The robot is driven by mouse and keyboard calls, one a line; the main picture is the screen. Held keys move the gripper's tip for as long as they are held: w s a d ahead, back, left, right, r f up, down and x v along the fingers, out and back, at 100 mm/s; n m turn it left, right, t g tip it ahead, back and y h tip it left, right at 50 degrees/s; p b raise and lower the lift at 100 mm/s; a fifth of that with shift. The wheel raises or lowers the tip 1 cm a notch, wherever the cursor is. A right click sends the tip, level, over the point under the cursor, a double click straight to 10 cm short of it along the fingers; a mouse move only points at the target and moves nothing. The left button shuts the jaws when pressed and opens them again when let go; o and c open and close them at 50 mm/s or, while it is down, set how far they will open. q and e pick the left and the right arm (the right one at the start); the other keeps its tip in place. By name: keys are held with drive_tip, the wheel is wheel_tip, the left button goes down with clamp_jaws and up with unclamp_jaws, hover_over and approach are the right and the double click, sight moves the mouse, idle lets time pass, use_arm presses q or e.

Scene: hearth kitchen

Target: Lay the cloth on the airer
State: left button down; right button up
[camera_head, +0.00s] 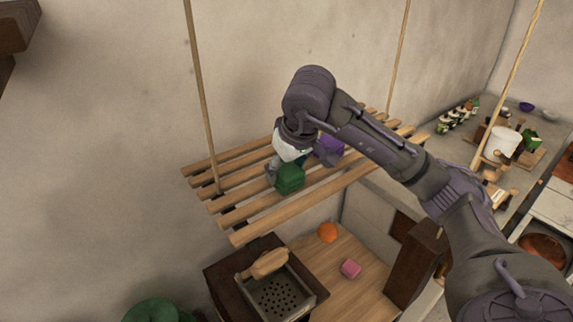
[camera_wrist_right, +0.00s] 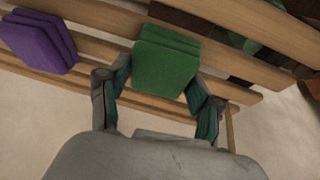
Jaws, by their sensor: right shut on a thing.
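The airer (camera_head: 248,210) is a rack of wooden slats hung on ropes by the wall, and its slats also show in the wrist view (camera_wrist_right: 240,90). My right gripper (camera_head: 282,168) is over the airer, shut on a folded green cloth (camera_head: 290,179). In the wrist view the green cloth (camera_wrist_right: 165,65) sits between the two fingers. It is at or just above the slats; I cannot tell if it touches them. A folded purple cloth (camera_head: 329,150) lies on the slats farther right, partly behind my arm. My left gripper is not in view.
Below the airer are a dark box with a perforated metal top (camera_head: 278,298), an orange ball-like thing (camera_head: 327,232) and a pink block (camera_head: 350,268). Ropes (camera_head: 202,95) rise from the airer. A counter with jars (camera_head: 457,117) stands at the right. The left slats look bare.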

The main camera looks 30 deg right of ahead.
drive_tip(key=shift+s+f, duration=0.1)
drive_tip(key=o, duration=1.1)
drive_tip(key=shift+r, duration=0.35)
drive_tip(key=v, duration=1.1)
drive_tip(key=shift+s+r, duration=0.15)
drive_tip(key=shift+r, duration=0.1)
